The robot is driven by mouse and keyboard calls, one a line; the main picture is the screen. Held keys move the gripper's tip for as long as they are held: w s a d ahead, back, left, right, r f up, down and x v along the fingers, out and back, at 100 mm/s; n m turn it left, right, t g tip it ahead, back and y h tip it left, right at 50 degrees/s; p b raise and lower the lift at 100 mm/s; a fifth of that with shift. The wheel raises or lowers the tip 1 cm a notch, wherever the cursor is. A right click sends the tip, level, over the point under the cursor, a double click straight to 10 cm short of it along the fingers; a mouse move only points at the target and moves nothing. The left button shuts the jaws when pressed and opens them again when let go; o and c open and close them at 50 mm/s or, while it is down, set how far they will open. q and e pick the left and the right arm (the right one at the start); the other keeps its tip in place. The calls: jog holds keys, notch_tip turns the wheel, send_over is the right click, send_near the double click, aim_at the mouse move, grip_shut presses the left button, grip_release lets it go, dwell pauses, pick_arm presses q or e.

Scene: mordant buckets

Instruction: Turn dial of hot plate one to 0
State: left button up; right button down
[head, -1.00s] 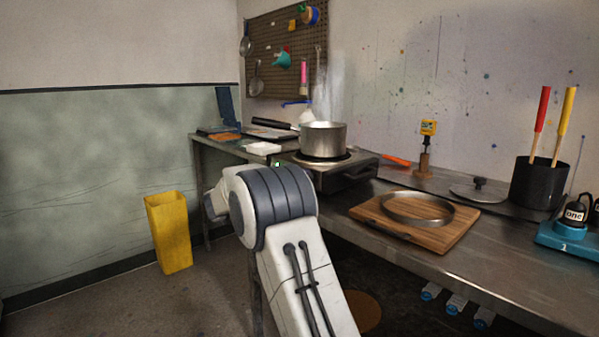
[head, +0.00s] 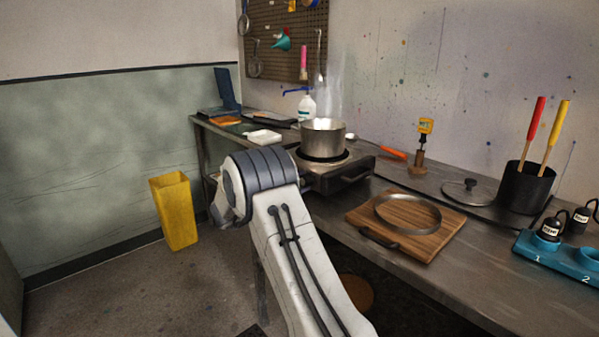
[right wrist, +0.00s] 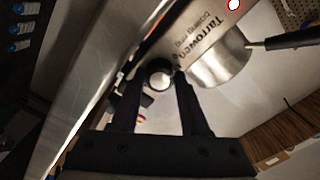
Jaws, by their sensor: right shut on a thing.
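The hot plate (head: 361,168) stands on the bench in the head view, with a steaming metal pot (head: 323,140) on it. In the right wrist view its metal front (right wrist: 170,40) is close, with lettering and a lit red light (right wrist: 234,4). My right gripper (right wrist: 157,77) is shut on the round dial (right wrist: 156,73), one dark finger on each side. The dial's setting cannot be read. In the head view my own arm hides the right gripper and the dial. My left gripper is not in view.
Beyond are a lid (head: 466,193), a black container (head: 525,187) and a teal numbered rack (head: 560,256). A yellow bin (head: 174,212) stands on the floor at left.

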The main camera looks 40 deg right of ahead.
jog(key=n+p, duration=0.3)
jog(key=shift+a+r, duration=0.1)
jog(key=shift+n+p, duration=0.5)
jog(key=shift+n, duration=0.1)
jog(key=shift+f, duration=0.2)
jog(key=shift+c, duration=2)
grip_release()
